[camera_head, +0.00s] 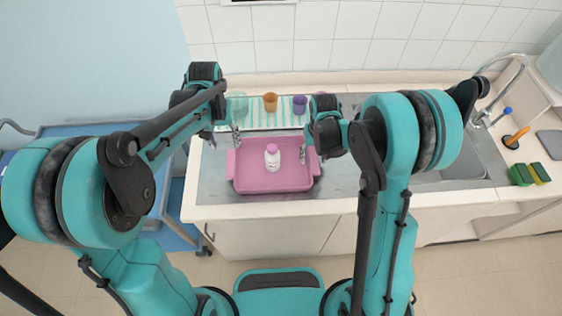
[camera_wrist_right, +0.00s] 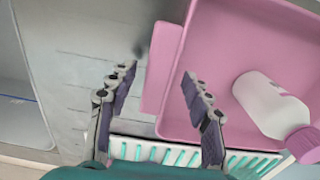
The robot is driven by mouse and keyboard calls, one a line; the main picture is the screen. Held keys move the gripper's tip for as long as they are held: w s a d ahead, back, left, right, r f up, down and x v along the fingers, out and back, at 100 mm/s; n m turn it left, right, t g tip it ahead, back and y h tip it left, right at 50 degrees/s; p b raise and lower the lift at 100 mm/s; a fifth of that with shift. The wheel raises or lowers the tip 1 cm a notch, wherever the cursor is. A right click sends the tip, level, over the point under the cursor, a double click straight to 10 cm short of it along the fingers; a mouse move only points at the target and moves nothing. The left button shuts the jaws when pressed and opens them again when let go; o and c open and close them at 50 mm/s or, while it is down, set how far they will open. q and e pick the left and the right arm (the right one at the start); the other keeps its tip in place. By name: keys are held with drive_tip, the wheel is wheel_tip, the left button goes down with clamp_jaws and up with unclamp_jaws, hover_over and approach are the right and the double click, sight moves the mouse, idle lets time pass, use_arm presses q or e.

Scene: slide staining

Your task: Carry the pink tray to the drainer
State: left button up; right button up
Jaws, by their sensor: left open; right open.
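The drainer (camera_head: 285,113), a white rack with teal stripes, is just behind the tray. My left gripper (camera_head: 237,139) is open near the tray's back left corner, apart from its left handle. My right gripper (camera_head: 303,154) is open by the tray's right side. In the right wrist view its spread fingers (camera_wrist_right: 157,90) stand on either side of the level of the tray's handle flange (camera_wrist_right: 164,66); contact cannot be told.
An orange cup (camera_head: 270,102), a purple cup (camera_head: 300,104) and a pale green cup (camera_head: 238,107) stand at the drainer. A sink (camera_head: 455,170) is to the right, with sponges (camera_head: 530,174) beyond it. A blue cart (camera_head: 172,215) is at the left.

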drive_tip(key=shift+r, duration=0.4)
use_arm(q)
drive_tip(key=shift+r, duration=0.35)
use_arm(e)
wheel_tip(320, 180, up, 11)
drive_tip(key=shift+r, duration=0.1)
use_arm(q)
drive_tip(key=s+a+f+t+b, duration=0.2)
drive_tip(key=s+t+b, duration=0.1)
drive_tip(key=s+b, duration=0.2)
drive_tip(key=s+a+f+t+b, duration=0.1)
drive_tip(key=s+t+b, duration=0.3)
drive_tip(key=s, duration=0.6)
drive_tip(key=shift+s+a+f+b, duration=0.35)
drive_tip(key=shift+f+b, duration=0.15)
drive_tip(key=shift+b, duration=0.5)
use_arm(e)
drive_tip(key=s+d+f+t, duration=0.2)
drive_tip(key=s+t, duration=0.1)
drive_tip(key=s, duration=0.4)
drive_tip(key=s+d+f+t, duration=0.1)
drive_tip(key=s+t, duration=0.3)
drive_tip(key=s, duration=0.4)
drive_tip(key=shift+s+d+f, duration=0.3)
drive_tip(key=shift+d+f, duration=0.05)
drive_tip(key=shift+f, duration=0.1)
use_arm(q)
drive_tip(key=shift+w, duration=0.1)
